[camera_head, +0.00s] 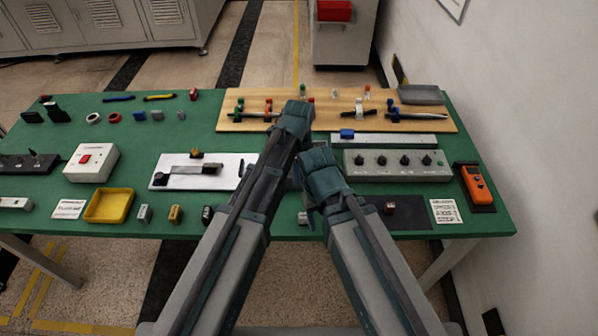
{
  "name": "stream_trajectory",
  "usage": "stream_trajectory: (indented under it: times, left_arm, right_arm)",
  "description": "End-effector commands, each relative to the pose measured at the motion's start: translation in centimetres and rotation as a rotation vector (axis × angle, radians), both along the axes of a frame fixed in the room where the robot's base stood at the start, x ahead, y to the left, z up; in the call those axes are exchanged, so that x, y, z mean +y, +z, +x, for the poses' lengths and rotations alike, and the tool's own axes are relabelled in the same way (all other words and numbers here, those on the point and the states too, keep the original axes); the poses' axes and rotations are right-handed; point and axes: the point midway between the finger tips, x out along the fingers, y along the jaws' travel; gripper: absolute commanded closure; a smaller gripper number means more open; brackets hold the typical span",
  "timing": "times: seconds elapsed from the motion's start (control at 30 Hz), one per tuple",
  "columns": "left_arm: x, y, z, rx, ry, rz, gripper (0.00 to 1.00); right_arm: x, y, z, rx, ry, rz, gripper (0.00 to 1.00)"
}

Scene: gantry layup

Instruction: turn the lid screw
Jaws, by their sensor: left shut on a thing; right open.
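My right gripper (318,165) is open, lower and slightly to the right, over the green table, left of a grey box with several black knobs (372,160). Its fingertips are hidden from this angle. I cannot pick out the lid screw for certain; it may be hidden by the grippers.
Small clamps and tools stand on the board. A pale strip with a blue block (347,134) lies in front of it. A white plate (225,178) and yellow tray (109,205) are left; an orange meter (476,186) is right.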

Motion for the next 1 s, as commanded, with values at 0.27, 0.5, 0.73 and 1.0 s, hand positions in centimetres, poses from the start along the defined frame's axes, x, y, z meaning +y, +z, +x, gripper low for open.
stream_trajectory:
  times: [0.27, 0.5, 0.73, 1.0]
  left_arm:
    - [0.0, 0.0, 0.0, 0.000, 0.001, 0.000, 0.43]
    - [0.0, 0.0, 0.0, 0.000, 0.001, 0.000, 0.43]
    - [0.0, 1.1, 0.0, 0.000, 0.001, 0.000, 0.43]
    - [0.0, 4.3, 0.0, 0.000, 0.001, 0.000, 0.43]
  right_arm:
    - [0.0, 0.0, 0.0, 0.000, 0.000, 0.000, 0.43]
    - [0.0, 0.1, 0.0, 0.000, 0.000, 0.000, 0.43]
    - [0.0, 1.1, 0.0, 0.000, 0.000, 0.000, 0.43]
    - [0.0, 4.3, 0.0, 0.000, 0.000, 0.000, 0.43]
